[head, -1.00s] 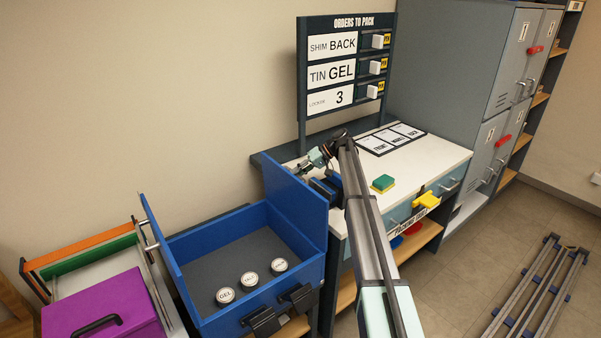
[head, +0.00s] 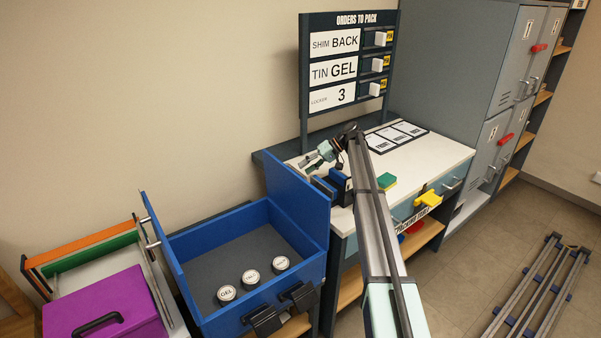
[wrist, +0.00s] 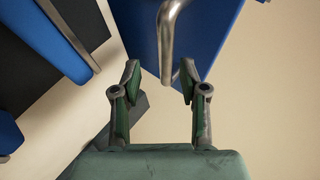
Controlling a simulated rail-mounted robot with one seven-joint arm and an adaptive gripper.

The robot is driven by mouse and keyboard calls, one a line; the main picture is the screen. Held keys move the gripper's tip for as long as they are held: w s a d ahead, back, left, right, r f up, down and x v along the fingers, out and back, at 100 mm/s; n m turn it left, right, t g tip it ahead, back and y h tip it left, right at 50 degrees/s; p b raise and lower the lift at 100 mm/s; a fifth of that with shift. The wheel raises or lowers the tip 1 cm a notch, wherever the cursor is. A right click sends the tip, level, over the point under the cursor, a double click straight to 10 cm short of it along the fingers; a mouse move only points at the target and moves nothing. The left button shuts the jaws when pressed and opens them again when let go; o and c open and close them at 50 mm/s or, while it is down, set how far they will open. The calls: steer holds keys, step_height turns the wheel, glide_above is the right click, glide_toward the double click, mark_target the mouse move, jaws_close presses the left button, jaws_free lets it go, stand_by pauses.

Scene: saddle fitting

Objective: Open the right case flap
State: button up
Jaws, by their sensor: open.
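The blue case (head: 185,318) stands at lower centre in the head view, its grey-floored inside exposed. Its left flap (head: 161,240) and right flap (head: 297,205) both stand up from its sides. My gripper (head: 308,168) is just right of and behind the right flap's top edge, open and empty. In the wrist view, a blue panel with a steel bar handle (wrist: 166,45) lies ahead. The handle's lower end is between and just beyond my open fingertips (wrist: 158,80); contact cannot be told. A second blue panel with a bar (wrist: 70,40) is at upper left.
Three round labelled tins (head: 251,277) sit inside the case. The order board (head: 348,70) rises behind. A purple case (head: 105,310) is at left.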

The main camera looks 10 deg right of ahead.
steer(key=v, duration=0.7)
steer(key=shift+d+r, duration=0.2)
steer(key=shift+d, duration=0.05)
steer(key=shift+s+d, duration=0.1)
steer(key=shift+d, duration=0.05)
